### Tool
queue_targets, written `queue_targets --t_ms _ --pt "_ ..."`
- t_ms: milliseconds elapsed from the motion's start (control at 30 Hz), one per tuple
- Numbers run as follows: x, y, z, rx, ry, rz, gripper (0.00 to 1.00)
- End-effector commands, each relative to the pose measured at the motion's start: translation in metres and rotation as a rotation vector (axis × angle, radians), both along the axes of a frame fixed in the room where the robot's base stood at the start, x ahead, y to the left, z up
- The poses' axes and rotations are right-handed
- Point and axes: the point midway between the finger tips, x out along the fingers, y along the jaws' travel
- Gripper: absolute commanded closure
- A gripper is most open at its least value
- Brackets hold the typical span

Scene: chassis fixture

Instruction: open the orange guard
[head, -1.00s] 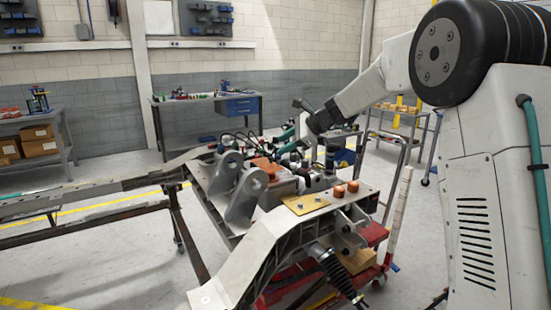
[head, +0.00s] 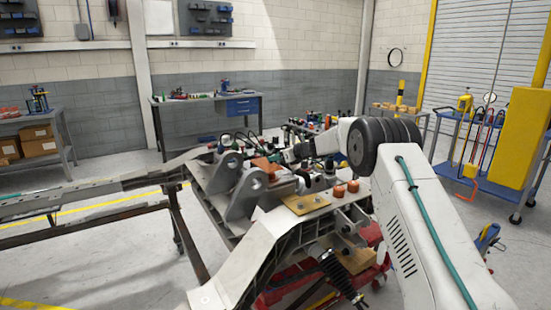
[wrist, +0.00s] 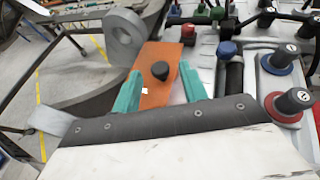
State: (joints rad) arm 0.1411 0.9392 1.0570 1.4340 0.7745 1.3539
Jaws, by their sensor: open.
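In the head view the guard (head: 263,163) shows as a small orange patch on the fixture, behind the grey lugs. I cannot tell whether the guard is hinged or latched.
A grey ring-shaped lug (wrist: 124,38) stands left of the guard. In the head view, two orange caps (head: 346,188) and a gold plate (head: 306,204) sit at the near side.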

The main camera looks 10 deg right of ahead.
Motion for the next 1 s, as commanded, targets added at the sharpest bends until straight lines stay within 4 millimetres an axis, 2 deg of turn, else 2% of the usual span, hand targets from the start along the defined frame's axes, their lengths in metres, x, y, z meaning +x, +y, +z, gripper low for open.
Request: queue_targets --t_ms 133,400,433,567,1000 --pt "0.0075 0.0068 -0.0045 0.000 0.000 0.001 0.57" --pt "0.0086 0.0080 -0.0050 -0.001 -0.001 0.000 0.57" --pt "0.0086 0.0080 -0.0050 -0.001 0.000 0.000 0.62" --pt "0.0085 0.0077 -0.0050 -0.001 0.000 0.000 0.99" --pt "0.0074 0.0057 0.0004 -0.065 -0.020 -0.003 1.00"
